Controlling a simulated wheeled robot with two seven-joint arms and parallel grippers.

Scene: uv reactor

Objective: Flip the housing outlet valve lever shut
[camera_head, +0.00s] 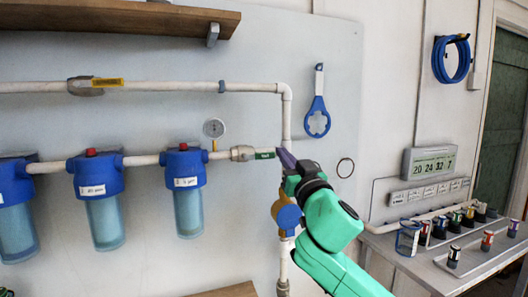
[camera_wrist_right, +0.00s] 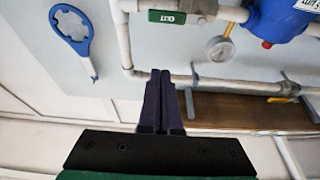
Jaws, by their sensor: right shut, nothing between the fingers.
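The outlet valve (camera_head: 242,153) sits on the lower white pipe, just right of the pressure gauge. Its green lever (camera_head: 264,155) lies along the pipe, pointing right. In the wrist view, which looks upside down, the green lever (camera_wrist_right: 167,17) reads "OUT" and lies at the top, along the pipe. My right gripper (camera_head: 283,157) is shut and empty, its dark fingertips close to the lever's right end. In the wrist view the shut fingers (camera_wrist_right: 161,75) appear below the lever, with a visible gap in the picture. I cannot tell their distance in depth. My left gripper is not in view.
Blue filter housings (camera_head: 187,208) hang from the lower pipe at left. A pressure gauge (camera_head: 213,128) stands above it. A yellow-handled valve (camera_head: 107,82) is on the upper pipe. A blue wrench (camera_head: 317,115) hangs on the panel. A shelf (camera_head: 120,17) is above; a bench (camera_head: 470,250) is at right.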

